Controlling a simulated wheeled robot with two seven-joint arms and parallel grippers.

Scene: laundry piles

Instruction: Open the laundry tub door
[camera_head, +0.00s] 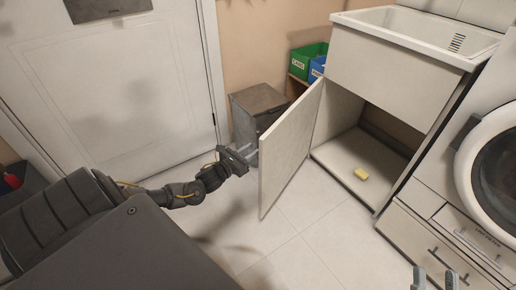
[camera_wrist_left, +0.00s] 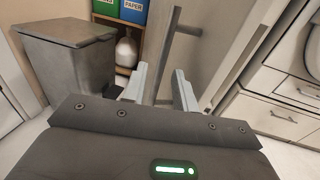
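The laundry tub door (camera_head: 290,145) is a pale panel swung wide open from the cabinet under the white tub (camera_head: 400,55). The cabinet inside shows, with a yellow sponge (camera_head: 361,174) on its floor. My left gripper (camera_head: 251,154) is at the outer face of the door. In the left wrist view its fingers (camera_wrist_left: 160,90) are apart, with the grey bar handle (camera_wrist_left: 166,50) of the door (camera_wrist_left: 205,45) between or just beyond them. I cannot tell if they touch the handle. My right gripper (camera_head: 435,280) shows only fingertips, apart and empty, at the bottom edge.
A grey bin (camera_head: 257,106) stands behind the door, beside a shelf with green (camera_head: 305,62) and blue (camera_head: 317,68) boxes. A washing machine (camera_head: 490,160) with drawers (camera_head: 425,240) below is at the right. A white room door (camera_head: 115,85) is at the left. The tiled floor in front is clear.

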